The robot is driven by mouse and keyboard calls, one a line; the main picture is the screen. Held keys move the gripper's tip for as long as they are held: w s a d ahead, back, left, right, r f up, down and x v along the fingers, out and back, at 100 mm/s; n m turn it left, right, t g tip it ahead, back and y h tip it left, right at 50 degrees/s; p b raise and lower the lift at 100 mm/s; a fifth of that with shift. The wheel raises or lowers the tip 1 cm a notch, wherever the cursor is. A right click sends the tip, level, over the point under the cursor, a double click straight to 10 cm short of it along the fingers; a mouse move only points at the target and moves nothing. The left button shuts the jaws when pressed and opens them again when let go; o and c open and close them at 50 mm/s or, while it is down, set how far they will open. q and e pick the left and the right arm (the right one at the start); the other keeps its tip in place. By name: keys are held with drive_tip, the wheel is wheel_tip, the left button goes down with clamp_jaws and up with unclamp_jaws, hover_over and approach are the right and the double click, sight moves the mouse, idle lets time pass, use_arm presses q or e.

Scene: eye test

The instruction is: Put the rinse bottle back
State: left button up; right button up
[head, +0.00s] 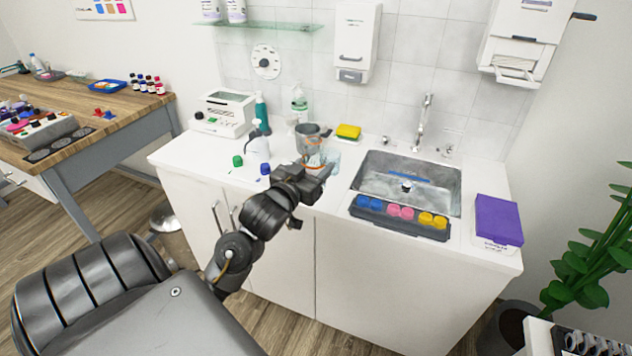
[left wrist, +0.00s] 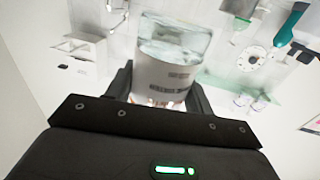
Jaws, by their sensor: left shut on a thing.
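My left gripper (head: 313,175) is over the front edge of the white counter (head: 340,205), left of the sink. In the left wrist view its two fingers (left wrist: 160,92) are shut on a clear-topped bottle (left wrist: 168,72) with a white, printed lower part. This looks like the rinse bottle, but its name cannot be read. In the head view the gripper partly hides the held bottle (head: 316,157), which shows as a pale, clear shape with some orange. I cannot tell whether it touches the counter. My right gripper is not in view.
A grey cup (head: 308,138), yellow sponge (head: 348,131), white bottle (head: 257,149) and small green (head: 238,161) and blue (head: 265,169) caps stand near the gripper. The sink (head: 400,180) is at right, fronted by a dark rack (head: 398,217). A purple box (head: 498,220) is at far right.

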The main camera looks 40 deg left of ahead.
use_arm(q)
drive_tip(key=shift+w+a+f+p, duration=0.1)
drive_tip(key=shift+w+a+f, duration=1.05)
drive_tip(key=shift+w+f, duration=0.25)
drive_tip(key=shift+w+a+f+p, duration=0.1)
drive_tip(key=shift+w+a+f, duration=1.05)
drive_tip(key=shift+w+f, duration=0.2)
drive_tip(key=shift+w+a+f+p, duration=0.1)
drive_tip(key=shift+w+a+f, duration=1.05)
drive_tip(key=shift+w+f, duration=0.25)
wheel_tip(320, 180, down, 3)
drive_tip(key=shift+r+p, duration=0.1)
drive_tip(key=shift+p, duration=0.3)
drive_tip(key=shift+f, duration=0.25)
drive_tip(key=shift+f, duration=0.15)
drive_tip(key=o, duration=1)
drive_tip(key=shift+o, duration=0.2)
